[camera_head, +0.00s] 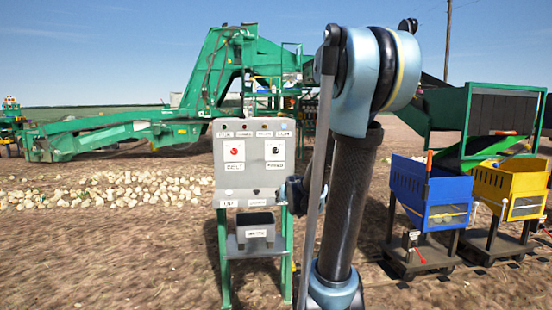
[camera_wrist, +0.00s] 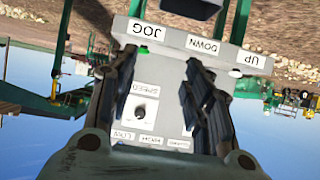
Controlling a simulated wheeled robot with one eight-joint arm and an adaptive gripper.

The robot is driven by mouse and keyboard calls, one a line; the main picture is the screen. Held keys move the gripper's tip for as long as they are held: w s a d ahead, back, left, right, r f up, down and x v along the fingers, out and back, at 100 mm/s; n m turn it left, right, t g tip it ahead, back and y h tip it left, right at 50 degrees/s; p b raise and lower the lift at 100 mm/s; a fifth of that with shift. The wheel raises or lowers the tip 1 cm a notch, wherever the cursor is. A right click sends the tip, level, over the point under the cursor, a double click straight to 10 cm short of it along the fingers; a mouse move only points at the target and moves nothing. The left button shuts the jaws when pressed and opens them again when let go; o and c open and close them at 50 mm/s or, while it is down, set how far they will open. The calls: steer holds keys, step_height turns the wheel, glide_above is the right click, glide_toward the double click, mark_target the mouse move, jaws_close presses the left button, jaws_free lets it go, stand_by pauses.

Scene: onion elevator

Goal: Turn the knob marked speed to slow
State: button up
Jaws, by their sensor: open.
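The speed knob is a small black dial on a white plate on the grey control panel (camera_head: 253,180). In the head view it is the right-hand knob (camera_head: 275,150). The wrist view is upside down; there the knob (camera_wrist: 140,112) has the label SPEED beside it, and its pointer is too small to read. My gripper (camera_head: 294,195) is at the panel's lower right, partly hidden behind my arm. In the wrist view my gripper (camera_wrist: 160,58) is open, with one dark finger on each side of the picture. The knob shows between the fingers, nearer the left one; contact is not visible.
A red knob (camera_head: 234,152) sits left on the panel. JOG (camera_wrist: 146,30), DOWN and UP labels line its lower edge. A grey bin (camera_head: 255,220) stands below. Blue (camera_head: 430,200) and yellow (camera_head: 508,190) hoppers stand to the right. A green elevator machine (camera_head: 215,75) stands behind.

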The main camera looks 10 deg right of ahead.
steer(key=w+r+t, duration=0.2)
steer(key=w+t, duration=0.3)
steer(key=w, duration=0.3)
steer(key=w+r+t, duration=0.3)
steer(key=w+t, duration=0.1)
steer(key=w, duration=0.3)
steer(key=shift+w+r+t, duration=0.15)
steer(key=shift+w+t, duration=0.25)
